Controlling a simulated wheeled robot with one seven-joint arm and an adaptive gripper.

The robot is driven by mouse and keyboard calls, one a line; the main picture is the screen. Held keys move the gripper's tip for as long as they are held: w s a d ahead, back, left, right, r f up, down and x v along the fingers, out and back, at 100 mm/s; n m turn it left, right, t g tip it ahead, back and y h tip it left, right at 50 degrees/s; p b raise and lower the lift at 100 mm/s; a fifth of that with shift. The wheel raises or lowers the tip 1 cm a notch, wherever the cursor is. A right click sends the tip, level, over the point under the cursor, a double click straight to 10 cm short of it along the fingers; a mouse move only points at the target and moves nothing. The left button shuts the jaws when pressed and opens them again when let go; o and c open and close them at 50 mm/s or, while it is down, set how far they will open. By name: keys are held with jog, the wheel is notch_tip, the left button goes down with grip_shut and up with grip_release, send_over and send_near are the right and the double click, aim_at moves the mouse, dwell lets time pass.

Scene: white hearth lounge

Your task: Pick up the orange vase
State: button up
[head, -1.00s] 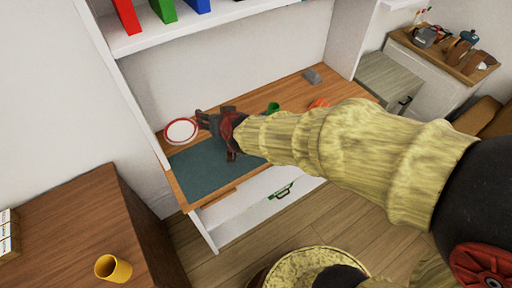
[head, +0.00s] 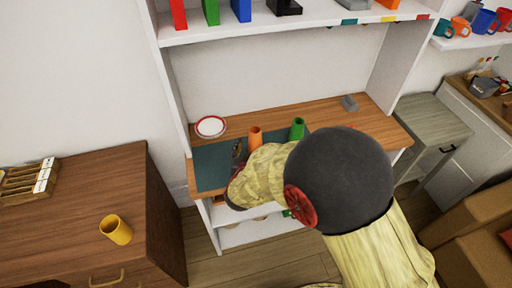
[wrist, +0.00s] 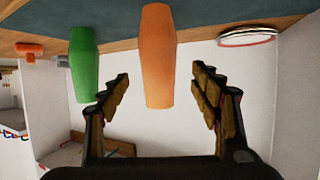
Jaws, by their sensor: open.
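The orange vase (head: 255,138) stands upright on the wooden desk, at the edge of the dark mat, with a green vase (head: 297,128) to its right. In the wrist view, which is upside down, the orange vase (wrist: 157,55) lies in line with the gap between my fingers, and the green vase (wrist: 84,65) is to its left. My gripper (wrist: 160,88) is open, with a finger on each side of the orange vase in the picture and no clear contact. In the head view my arm hides most of the gripper and the orange vase's lower part.
A red-rimmed white plate (head: 210,127) lies at the desk's back left. A grey object (head: 349,103) is at the back right. A white shelf (head: 300,25) with colored items overhangs the desk.

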aim_at(254, 144)
jog(key=b+x, duration=0.2)
jog(key=x, duration=0.4)
jog(key=shift+f+b, duration=0.15)
jog(key=shift+b, duration=0.25)
jog(key=shift+c, duration=1)
jog(key=c, duration=1.1)
jog(key=shift+c, duration=0.6)
